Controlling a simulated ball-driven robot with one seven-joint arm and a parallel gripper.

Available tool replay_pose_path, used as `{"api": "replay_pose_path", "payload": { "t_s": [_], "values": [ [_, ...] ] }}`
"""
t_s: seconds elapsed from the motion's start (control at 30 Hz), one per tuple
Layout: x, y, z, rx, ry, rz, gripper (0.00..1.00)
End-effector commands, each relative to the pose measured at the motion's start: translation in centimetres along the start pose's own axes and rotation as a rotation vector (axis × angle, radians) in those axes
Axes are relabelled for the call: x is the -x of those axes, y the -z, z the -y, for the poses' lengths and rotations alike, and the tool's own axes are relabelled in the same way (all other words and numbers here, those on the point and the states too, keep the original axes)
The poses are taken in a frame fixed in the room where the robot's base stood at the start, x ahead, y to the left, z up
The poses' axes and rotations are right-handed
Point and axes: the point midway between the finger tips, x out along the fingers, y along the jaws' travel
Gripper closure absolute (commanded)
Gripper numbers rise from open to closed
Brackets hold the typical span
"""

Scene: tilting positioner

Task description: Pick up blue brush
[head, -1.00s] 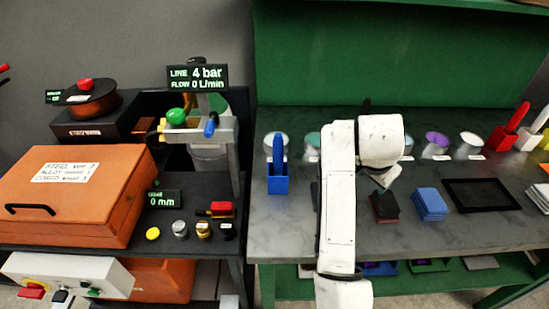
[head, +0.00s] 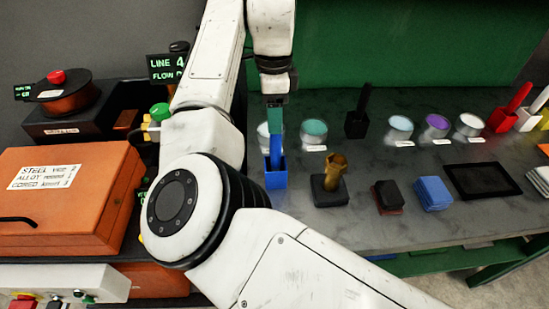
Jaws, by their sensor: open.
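The blue brush (head: 276,147) stands upright in a blue square holder (head: 276,178) on the grey bench top. Only its handle shows above the holder; its lower end is hidden inside. My gripper (head: 275,121) points down from above, with its fingertips around or just in front of the top of the handle. The jaws are open. I cannot tell whether they touch the handle.
A pale-blue-topped pot (head: 263,130) and a teal-topped pot (head: 314,132) stand close by. A black brush in a holder (head: 357,122), a brass piece on a dark base (head: 331,185) and stacked pads (head: 433,193) are to the right. A black tray (head: 482,180) lies farther right.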

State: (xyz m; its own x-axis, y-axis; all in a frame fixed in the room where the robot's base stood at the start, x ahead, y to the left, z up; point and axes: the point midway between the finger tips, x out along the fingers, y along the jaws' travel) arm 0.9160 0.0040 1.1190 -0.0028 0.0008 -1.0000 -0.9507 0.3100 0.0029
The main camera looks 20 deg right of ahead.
Motion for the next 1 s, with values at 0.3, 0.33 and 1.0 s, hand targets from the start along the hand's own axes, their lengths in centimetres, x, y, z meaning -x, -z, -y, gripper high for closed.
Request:
{"api": "replay_pose_path", "payload": {
  "t_s": [0.3,0.33,1.0],
  "values": [
    [-3.4,0.1,0.0,0.001,0.002,0.0,0.42],
    [-3.6,0.1,0.0,0.001,0.001,0.0,0.42],
    [-8.7,0.4,-0.1,0.001,0.002,0.0,0.42]
  ]
}}
